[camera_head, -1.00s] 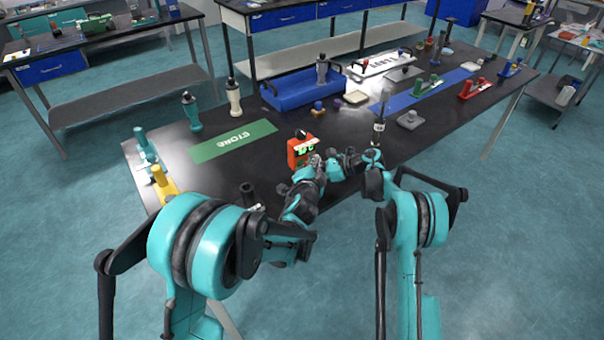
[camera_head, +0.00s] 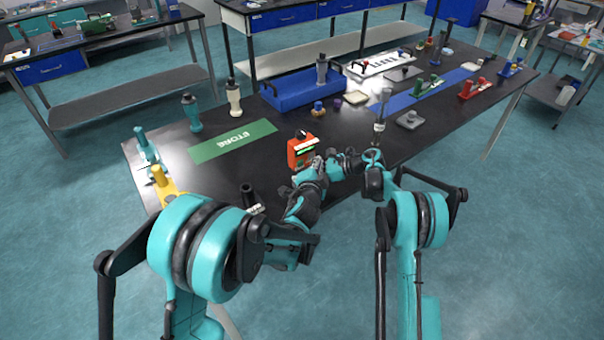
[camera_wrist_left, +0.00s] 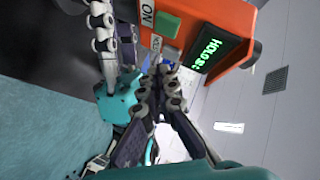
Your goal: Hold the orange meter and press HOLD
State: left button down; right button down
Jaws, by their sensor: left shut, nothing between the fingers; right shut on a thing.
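The orange meter (camera_head: 301,155) is raised at the near edge of the dark table in the head view. In the left wrist view the meter (camera_wrist_left: 228,18) fills the top, with a lit green screen reading HOLD and more characters, a green button (camera_wrist_left: 167,25) and partly hidden labels. My left gripper (camera_wrist_left: 160,77) is shut and empty, its fingertips just below the meter's face; I cannot tell if they touch it. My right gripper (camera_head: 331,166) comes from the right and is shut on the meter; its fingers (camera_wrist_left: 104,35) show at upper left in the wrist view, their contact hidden.
The green STORE mat (camera_head: 232,141) lies left of the meter. Behind stands a blue tray (camera_head: 300,92). A yellow-based holder (camera_head: 165,185) stands at the left edge.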

pick_arm(q)
jog(key=s+d, duration=0.2)
jog(key=s, duration=0.1)
jog(key=s+d, duration=0.1)
jog(key=s, duration=0.1)
jog(key=shift+d, duration=0.15)
dwell(0.3)
pick_arm(e)
jog(key=c, duration=1.1)
grip_release()
